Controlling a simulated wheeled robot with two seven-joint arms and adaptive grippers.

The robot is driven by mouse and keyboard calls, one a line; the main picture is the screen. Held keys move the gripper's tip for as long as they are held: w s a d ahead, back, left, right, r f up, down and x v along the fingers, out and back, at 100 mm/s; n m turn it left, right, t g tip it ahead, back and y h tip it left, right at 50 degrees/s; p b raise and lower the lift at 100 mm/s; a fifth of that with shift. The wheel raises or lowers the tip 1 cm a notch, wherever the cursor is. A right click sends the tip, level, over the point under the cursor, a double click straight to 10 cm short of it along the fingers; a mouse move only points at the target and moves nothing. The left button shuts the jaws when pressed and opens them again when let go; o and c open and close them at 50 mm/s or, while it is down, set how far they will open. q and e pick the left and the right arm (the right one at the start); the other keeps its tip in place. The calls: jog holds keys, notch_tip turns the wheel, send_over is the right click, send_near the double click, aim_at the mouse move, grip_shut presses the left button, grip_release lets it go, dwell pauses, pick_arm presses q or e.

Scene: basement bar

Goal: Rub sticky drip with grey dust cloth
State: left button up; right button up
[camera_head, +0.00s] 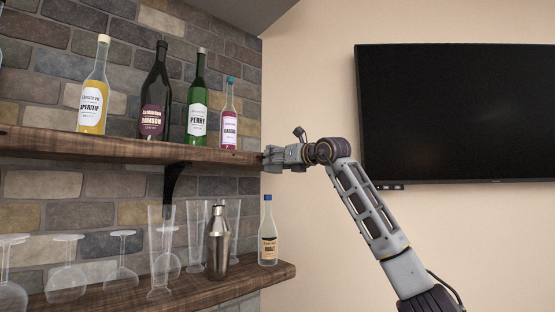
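My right gripper (270,158) is at the right end of the upper wooden shelf (120,147), close to its front edge. I cannot tell whether it touches the shelf. Its fingers are small and seen from the side, so I cannot tell whether they are open or shut. I cannot make out a grey dust cloth or a sticky drip; either may be hidden by the gripper or too small to see. My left gripper is out of view.
The upper shelf holds a yellow aperitif bottle (94,90), a dark damson bottle (156,95), a green perry bottle (197,100) and a small pink bottle (229,118). The lower shelf (190,293) carries glasses, a shaker (218,245) and a malt bottle (268,235). A television (460,110) hangs right.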

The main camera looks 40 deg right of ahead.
jog(key=shift+a, duration=0.2)
jog(key=shift+s+a, duration=0.1)
jog(key=shift+a, duration=1.45)
jog(key=shift+a, duration=0.1)
jog(key=shift+s+a, duration=0.15)
jog(key=shift+a, duration=1.5)
jog(key=shift+s+b, duration=0.1)
jog(key=shift+b, duration=0.25)
jog(key=shift+s+f, duration=0.1)
jog(key=shift+s, duration=0.25)
jog(key=b, duration=0.2)
send_near(254, 158)
jog(key=shift+w+d, duration=0.1)
jog(key=shift+w, duration=0.4)
